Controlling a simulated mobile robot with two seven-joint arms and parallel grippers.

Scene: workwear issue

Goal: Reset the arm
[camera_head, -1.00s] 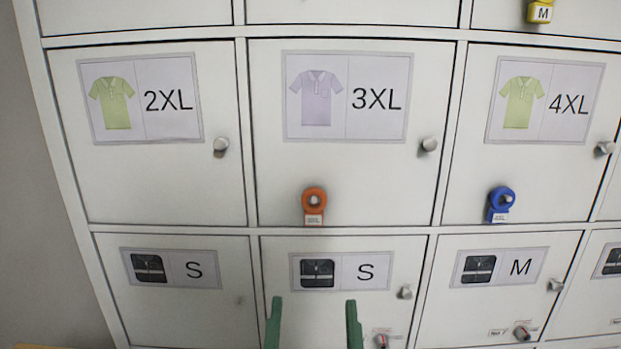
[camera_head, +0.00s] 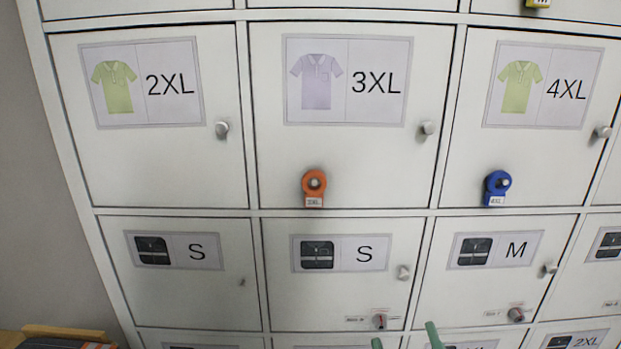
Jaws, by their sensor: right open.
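My right gripper (camera_head: 405,340) shows only as two green fingertips at the bottom edge, right of the middle. The fingertips stand apart with nothing visible between them, in front of the lower locker doors. The rest of the gripper and its arm are below the picture. My left gripper is not in view.
A white locker wall fills the view, its doors in view shut. An orange tag (camera_head: 314,188) hangs on the 3XL door (camera_head: 350,180) and a blue tag (camera_head: 497,188) on the 4XL door (camera_head: 545,170). A wooden edge (camera_head: 62,333) shows at lower left.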

